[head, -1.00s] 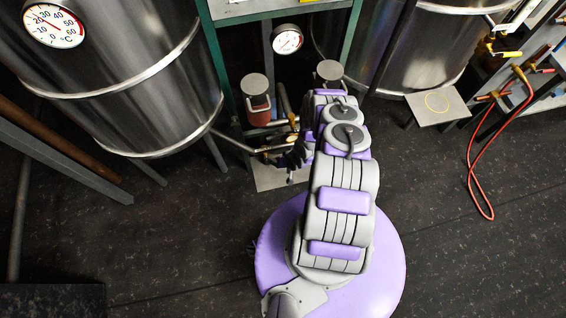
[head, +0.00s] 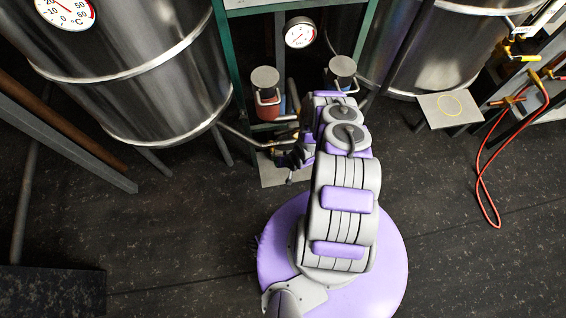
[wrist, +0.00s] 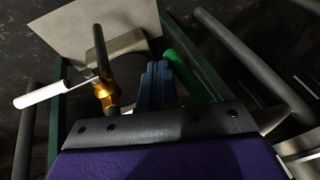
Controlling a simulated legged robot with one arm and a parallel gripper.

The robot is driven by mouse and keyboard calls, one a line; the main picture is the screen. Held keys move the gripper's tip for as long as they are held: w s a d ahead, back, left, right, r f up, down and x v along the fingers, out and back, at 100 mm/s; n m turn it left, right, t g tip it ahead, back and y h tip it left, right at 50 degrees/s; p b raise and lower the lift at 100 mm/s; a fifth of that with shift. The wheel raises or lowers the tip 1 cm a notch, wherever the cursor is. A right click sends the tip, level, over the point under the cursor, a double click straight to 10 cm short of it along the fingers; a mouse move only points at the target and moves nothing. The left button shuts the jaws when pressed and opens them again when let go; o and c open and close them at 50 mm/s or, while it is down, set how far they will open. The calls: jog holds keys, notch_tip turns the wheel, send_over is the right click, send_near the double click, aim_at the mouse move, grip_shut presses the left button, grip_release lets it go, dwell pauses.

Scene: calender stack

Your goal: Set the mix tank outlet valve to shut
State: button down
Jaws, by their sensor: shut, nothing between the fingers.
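In the head view a steel tank (head: 140,75) stands at left. A thin outlet pipe (head: 240,138) runs from its lower right to brass fittings near my gripper (head: 290,160). In the wrist view a brass valve body (wrist: 107,93) sits left of my fingers on a dark pipe. A white bar (wrist: 55,93) extends left from near it. A bright green rounded bar (wrist: 187,75) lies just right of my fingers (wrist: 155,85). The fingers are shut and empty. I cannot tell which bar is the valve's lever, nor whether the fingers touch anything.
A green-framed stand (head: 232,65) holds a red-bodied pot (head: 266,100) and another lidded pot (head: 343,68) close to my arm. A second tank (head: 435,50), a small grey plate (head: 450,108) and a red hose (head: 485,165) are at right.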

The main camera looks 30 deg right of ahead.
jog(key=shift+r, duration=0.1)
dwell(0.3)
jog(key=p+v, duration=0.4)
jog(key=v, duration=1.3)
notch_tip(320, 180, down, 5)
jog(key=d+t, duration=0.1)
jog(key=d, duration=0.2)
jog(key=w+a+f+b, duration=0.4)
jog(key=w+a+f, duration=0.2)
jog(key=f, duration=0.3)
jog(key=shift+w+y, duration=0.3)
jog(key=shift+y, duration=0.1)
